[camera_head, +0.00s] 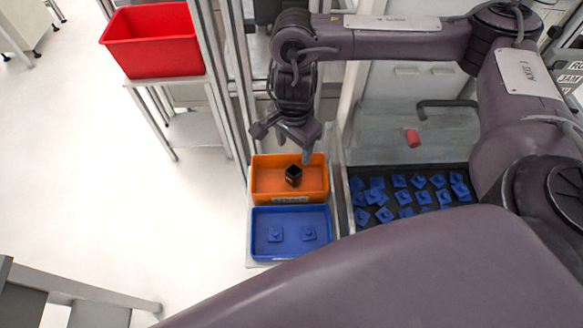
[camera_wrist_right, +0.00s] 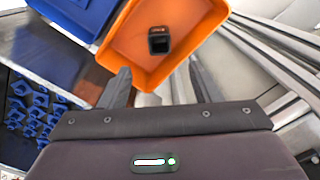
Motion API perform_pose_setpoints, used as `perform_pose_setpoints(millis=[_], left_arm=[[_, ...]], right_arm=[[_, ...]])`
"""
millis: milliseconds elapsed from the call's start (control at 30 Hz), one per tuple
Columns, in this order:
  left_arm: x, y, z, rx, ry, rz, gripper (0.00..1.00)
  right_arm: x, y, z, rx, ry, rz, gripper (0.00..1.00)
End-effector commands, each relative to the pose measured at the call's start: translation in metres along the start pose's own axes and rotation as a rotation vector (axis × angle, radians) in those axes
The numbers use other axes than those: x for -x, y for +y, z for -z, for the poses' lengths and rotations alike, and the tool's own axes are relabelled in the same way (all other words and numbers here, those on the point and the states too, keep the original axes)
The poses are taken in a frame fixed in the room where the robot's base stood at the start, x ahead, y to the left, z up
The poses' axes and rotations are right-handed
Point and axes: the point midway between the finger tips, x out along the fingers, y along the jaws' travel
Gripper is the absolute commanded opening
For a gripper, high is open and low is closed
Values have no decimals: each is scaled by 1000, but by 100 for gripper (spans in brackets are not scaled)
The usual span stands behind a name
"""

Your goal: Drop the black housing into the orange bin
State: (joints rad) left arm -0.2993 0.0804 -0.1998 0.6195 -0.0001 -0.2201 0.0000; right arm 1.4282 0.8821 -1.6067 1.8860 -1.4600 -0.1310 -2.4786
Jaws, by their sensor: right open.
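The black housing (camera_head: 293,175) shows inside the walls of the orange bin (camera_head: 262,190), near its middle. In the right wrist view the housing (camera_wrist_right: 158,40) shows against the floor of the orange bin (camera_wrist_right: 120,45), apart from my fingers. I cannot tell whether it rests on the floor or is just above it. My right gripper (camera_head: 284,145) is above the far edge of the orange bin. Its fingers also show in the right wrist view (camera_wrist_right: 158,75), spread apart with nothing between them. My left gripper is not in view.
A blue bin (camera_head: 258,250) with two blue parts stands nearer than the orange bin. A black tray (camera_head: 435,175) of several blue parts is at the right, with a red object (camera_head: 412,138) behind it. A red bin (camera_head: 150,45) stands at the back left.

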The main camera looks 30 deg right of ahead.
Motion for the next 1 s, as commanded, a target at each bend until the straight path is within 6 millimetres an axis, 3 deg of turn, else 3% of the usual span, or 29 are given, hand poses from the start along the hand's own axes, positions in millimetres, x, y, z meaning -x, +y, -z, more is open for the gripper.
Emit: perform_pose_setpoints(millis=[200,400,1000], left_arm=[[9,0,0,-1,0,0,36],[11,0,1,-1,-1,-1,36],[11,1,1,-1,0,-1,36]], right_arm=[[38,-1,1,0,2,4,57],[56,-1,0,0,1,2,57],[59,0,0,-1,0,0,57]])
